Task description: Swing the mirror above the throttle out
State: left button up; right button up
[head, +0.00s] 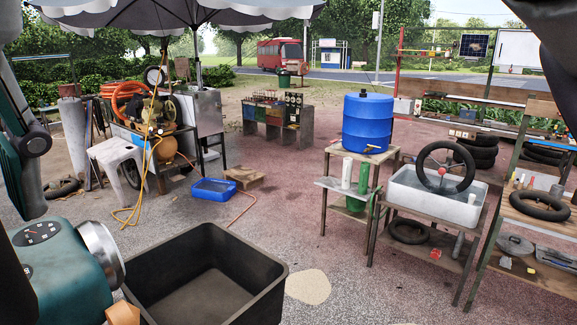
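A small round disc with a dark rim and pale face (154,76), which looks like the mirror, stands at the top of the compressor cart (150,125) at the left, across the yard. Orange hose coils (128,97) hang beside it, and a yellow hose runs down the cart's front. The throttle is too small to pick out. Parts of my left arm fill the left edge, and a dark part of mine crosses the upper right corner. Neither gripper's fingertips show, and nothing of mine touches the cart.
A black open tub (205,275) fills the near foreground. A white stool (122,155) stands before the cart, with a blue basin (213,189) right of it. Benches with a blue barrel (367,122) and white tub (432,197) line the right. The middle ground is mostly clear.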

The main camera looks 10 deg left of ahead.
jog(key=v, duration=1)
jog(key=shift+r, duration=0.1)
